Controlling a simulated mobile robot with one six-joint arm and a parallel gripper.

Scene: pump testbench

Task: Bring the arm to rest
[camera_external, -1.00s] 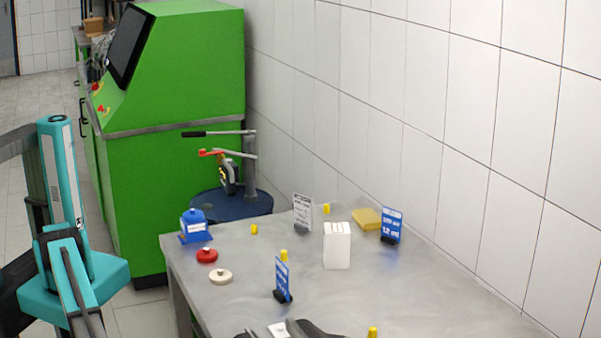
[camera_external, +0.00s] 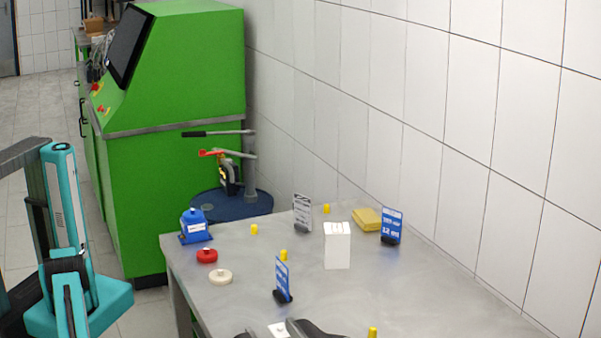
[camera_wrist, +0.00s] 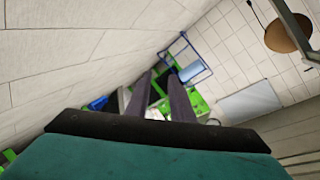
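My arm (camera_external: 68,205), teal with dark grey parts, stands at the left edge of the external view, to the left of the table and apart from it. In the wrist view my gripper (camera_wrist: 160,77) shows two dark fingers with a gap between them. Nothing is seen held between them. The wrist camera looks across the room, with walls and green equipment beyond the fingers.
A metal table (camera_external: 440,300) carries a blue container (camera_external: 195,228), red disc (camera_external: 207,256), cream disc (camera_external: 220,277), white box (camera_external: 337,246), yellow sponge (camera_external: 367,219) and signs. A green machine (camera_external: 180,80) stands behind my arm. Floor between arm and table is clear.

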